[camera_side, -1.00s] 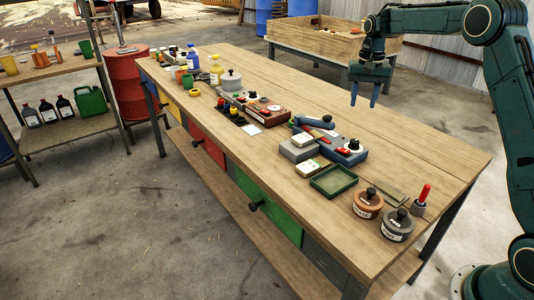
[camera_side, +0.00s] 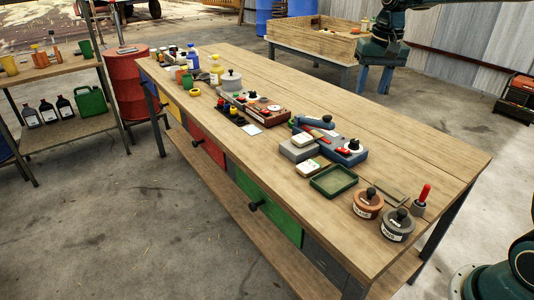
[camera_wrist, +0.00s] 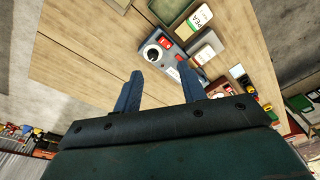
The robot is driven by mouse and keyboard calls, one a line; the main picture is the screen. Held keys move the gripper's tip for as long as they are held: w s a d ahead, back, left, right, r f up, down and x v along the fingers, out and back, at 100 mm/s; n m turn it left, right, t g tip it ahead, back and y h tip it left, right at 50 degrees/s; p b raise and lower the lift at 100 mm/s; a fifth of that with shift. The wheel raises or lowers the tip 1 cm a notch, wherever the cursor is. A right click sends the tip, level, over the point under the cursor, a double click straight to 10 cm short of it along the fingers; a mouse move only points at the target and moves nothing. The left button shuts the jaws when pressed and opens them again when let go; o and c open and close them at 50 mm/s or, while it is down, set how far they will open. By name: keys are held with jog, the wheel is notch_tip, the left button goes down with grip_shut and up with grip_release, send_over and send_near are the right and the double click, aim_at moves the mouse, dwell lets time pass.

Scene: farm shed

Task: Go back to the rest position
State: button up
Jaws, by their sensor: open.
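My gripper (camera_side: 374,80) is in the air past the far long edge of the wooden workbench (camera_side: 400,150), in the upper right of the side view. Its two blue fingers stand apart with nothing between them. In the wrist view the open fingers of my gripper (camera_wrist: 160,72) point toward the bench top, with a blue-grey device with a white dial (camera_wrist: 165,45) seen beyond them. My gripper touches nothing. Most of my upper arm is outside the side view.
The bench holds a green tray (camera_side: 334,180), lidded round pots (camera_side: 397,225), a red-handled tool (camera_side: 421,200), a blue device (camera_side: 345,150) and several bottles (camera_side: 193,58). A wooden crate table (camera_side: 310,42) stands behind. The bench's far right strip is clear.

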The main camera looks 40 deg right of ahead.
jog(key=s+a+r+n+t, duration=0.1)
jog(key=s+a+r+n, duration=0.1)
jog(key=s+a, duration=0.35)
jog(key=s+a+r+n+t, duration=0.1)
jog(key=s+a+r, duration=0.15)
jog(key=s, duration=0.55)
jog(key=s+a+f+n+t, duration=0.1)
jog(key=s+a+f, duration=0.1)
jog(key=s, duration=0.4)
jog(key=s+a+f+n+t, duration=0.1)
jog(key=s+a+f+n, duration=0.1)
jog(key=s, duration=0.5)
jog(key=shift+s+a+f+n, duration=0.3)
jog(key=shift+a+f, duration=0.15)
jog(key=shift+a, duration=0.05)
